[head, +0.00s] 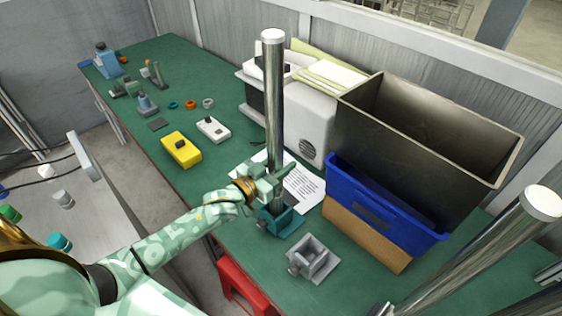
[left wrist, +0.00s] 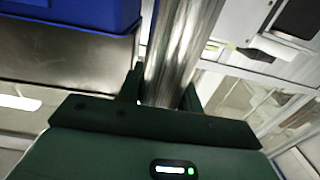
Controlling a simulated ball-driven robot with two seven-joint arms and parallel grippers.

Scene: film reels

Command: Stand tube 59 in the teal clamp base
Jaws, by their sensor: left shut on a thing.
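A tall metal tube (head: 274,100) with a white top cap stands upright in the head view. My left gripper (head: 268,187) is shut around its lower part. The left wrist view shows the shiny tube (left wrist: 180,55) between the two fingers. The tube's lower end is at the teal clamp base (head: 281,222) on the green table. I cannot tell whether it is seated inside or just above. No number on the tube can be read. My right gripper is not in view.
A grey clamp base (head: 315,259) sits just right of the teal one. A blue bin (head: 380,208) and large dark metal bin (head: 415,150) stand to the right. Another capped metal tube (head: 480,255) rises in the right foreground. Yellow (head: 181,149) and white (head: 213,129) boxes lie further back.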

